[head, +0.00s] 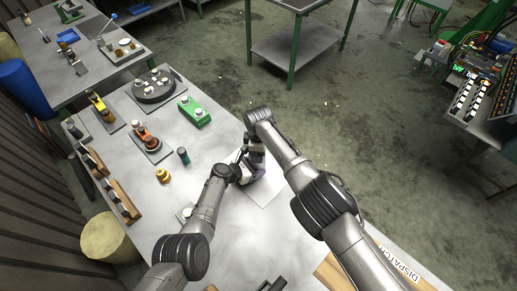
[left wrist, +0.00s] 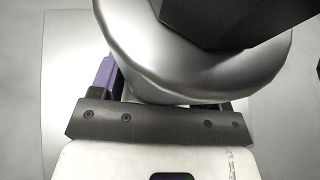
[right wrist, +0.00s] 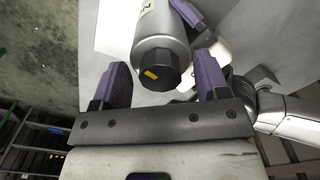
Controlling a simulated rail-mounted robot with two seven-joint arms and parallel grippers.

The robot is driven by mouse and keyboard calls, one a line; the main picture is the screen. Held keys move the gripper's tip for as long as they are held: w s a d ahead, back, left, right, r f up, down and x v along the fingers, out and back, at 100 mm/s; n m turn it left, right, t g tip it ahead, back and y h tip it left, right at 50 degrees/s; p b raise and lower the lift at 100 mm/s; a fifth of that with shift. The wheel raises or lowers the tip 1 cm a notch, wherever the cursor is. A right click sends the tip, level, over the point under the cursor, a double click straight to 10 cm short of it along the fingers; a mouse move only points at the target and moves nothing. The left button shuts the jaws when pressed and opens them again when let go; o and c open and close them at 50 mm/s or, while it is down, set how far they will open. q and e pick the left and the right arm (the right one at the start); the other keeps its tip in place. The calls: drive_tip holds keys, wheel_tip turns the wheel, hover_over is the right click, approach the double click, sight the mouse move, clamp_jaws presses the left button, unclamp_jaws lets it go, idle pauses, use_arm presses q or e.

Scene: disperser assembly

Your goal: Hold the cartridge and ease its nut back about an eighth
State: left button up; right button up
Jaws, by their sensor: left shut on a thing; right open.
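The cartridge is a silver cylinder (right wrist: 161,35) in the right wrist view, with a dark faceted nut (right wrist: 157,75) at its near end. A yellow mark shows on the nut. My right gripper (right wrist: 160,82) is open, its purple fingers on either side of the nut with gaps visible. My left gripper (left wrist: 150,90) is shut on the cartridge; the silver body (left wrist: 185,75) fills much of the left wrist view and hides one finger. A dark faceted shape covers the top of that body. In the head view both grippers meet above the table and mostly hide the cartridge.
A pale mat (head: 264,189) lies on the table under the grippers. A green device (head: 194,111), an orange-and-black fixture (head: 148,140), a small dark-green cylinder (head: 183,155) and a yellow part (head: 162,175) stand to the left. A wooden DISPATCH board (head: 385,270) lies front right.

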drive_tip(key=c, duration=0.9)
drive_tip(key=n, duration=0.5)
drive_tip(key=shift+n, duration=0.3)
drive_tip(key=o, duration=0.9)
drive_tip(key=shift+w+d, duration=0.1)
drive_tip(key=shift+w, duration=0.05)
